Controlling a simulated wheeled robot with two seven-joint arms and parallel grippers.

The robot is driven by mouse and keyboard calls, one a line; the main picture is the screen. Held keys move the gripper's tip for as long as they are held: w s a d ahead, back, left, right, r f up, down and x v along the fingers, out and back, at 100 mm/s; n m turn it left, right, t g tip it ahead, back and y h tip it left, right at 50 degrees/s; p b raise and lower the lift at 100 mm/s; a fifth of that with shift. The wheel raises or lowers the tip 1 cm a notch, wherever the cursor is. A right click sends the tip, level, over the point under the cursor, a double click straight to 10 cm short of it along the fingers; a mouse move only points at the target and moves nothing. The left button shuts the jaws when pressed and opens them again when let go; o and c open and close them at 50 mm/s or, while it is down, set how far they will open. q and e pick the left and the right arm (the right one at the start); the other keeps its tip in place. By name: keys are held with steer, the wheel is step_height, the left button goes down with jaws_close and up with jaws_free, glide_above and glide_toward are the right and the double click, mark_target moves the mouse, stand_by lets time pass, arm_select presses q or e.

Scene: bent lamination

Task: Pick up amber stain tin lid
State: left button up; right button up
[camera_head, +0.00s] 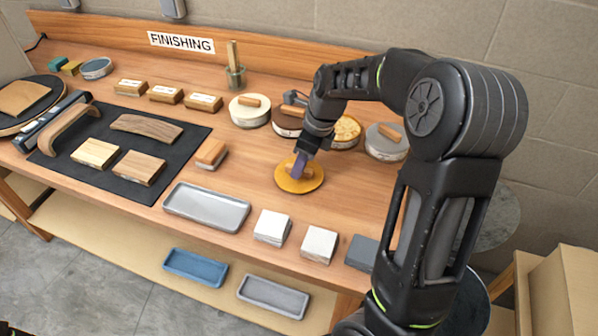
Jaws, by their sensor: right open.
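The amber lid (287,184) is a flat yellow-orange disc lying on the wooden bench, with a small wooden handle on top. My right gripper (299,168) points down at the lid, its fingers around or just above the handle. I cannot tell whether the fingers touch it; the jaws are open. Behind the gripper stands a tin with an amber-yellow top (347,131), partly hidden by my right arm.
A cream-lidded tin (249,111), a brown-lidded tin (287,122) and a grey-lidded tin (386,142) stand along the back. A grey tray (207,206) and pale blocks (272,227) lie near the front edge. A black mat (117,175) with wooden pieces is on the left.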

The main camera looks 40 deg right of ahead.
steer(key=shift+f, duration=0.45)
steer(key=shift+c, duration=0.5)
jaws_close()
